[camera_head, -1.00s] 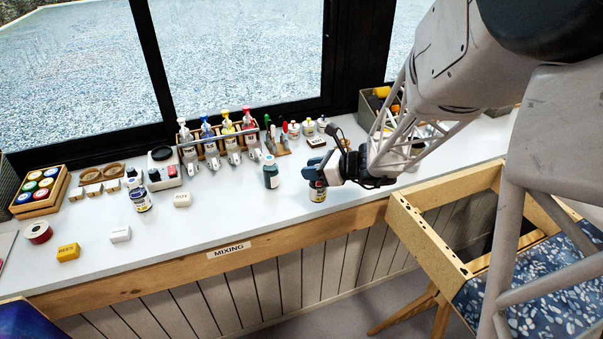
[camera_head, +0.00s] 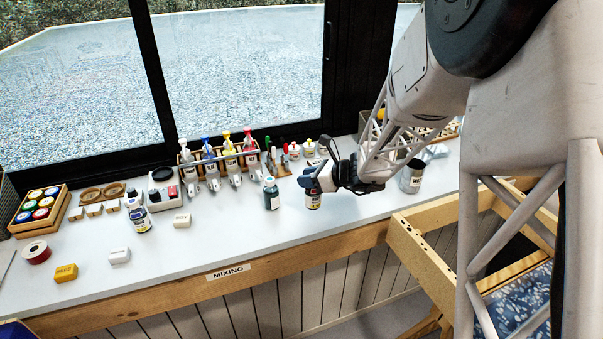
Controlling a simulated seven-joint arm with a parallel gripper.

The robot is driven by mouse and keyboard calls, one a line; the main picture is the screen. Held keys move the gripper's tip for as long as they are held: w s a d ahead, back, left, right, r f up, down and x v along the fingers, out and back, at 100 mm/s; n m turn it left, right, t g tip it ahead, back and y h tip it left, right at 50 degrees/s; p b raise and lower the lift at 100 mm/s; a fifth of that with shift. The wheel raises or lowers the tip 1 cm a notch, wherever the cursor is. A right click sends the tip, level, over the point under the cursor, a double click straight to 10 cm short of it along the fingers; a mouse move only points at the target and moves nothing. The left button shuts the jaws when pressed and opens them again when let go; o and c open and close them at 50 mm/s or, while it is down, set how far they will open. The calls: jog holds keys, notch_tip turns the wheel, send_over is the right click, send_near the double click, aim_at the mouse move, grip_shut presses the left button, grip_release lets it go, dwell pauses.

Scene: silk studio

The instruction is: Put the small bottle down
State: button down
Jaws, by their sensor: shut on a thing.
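The small bottle (camera_head: 313,202) has a dark body and a pale-yellow label. It is upright at the right part of the white counter (camera_head: 215,250), near the front edge. My gripper (camera_head: 314,187) is above it and shut on its upper part, which the gripper hides. I cannot tell whether the bottle's base touches the counter.
A teal bottle with a white cap (camera_head: 271,195) stands just left of my gripper. A rack of colored dispensers (camera_head: 215,165) is behind. A metal can (camera_head: 412,176) stands to the right. A wooden frame (camera_head: 425,260) is at the front right. The counter's front middle is clear.

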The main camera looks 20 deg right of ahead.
jog(key=w+d, duration=0.1)
jog(key=w, duration=0.8)
jog(key=shift+d+f, duration=0.25)
jog(key=shift+f, duration=0.2)
jog(key=shift+w, duration=0.1)
jog(key=shift+f, duration=1.75)
jog(key=shift+f, duration=0.1)
jog(key=c, duration=0.8)
grip_release()
jog(key=shift+v, duration=6.1)
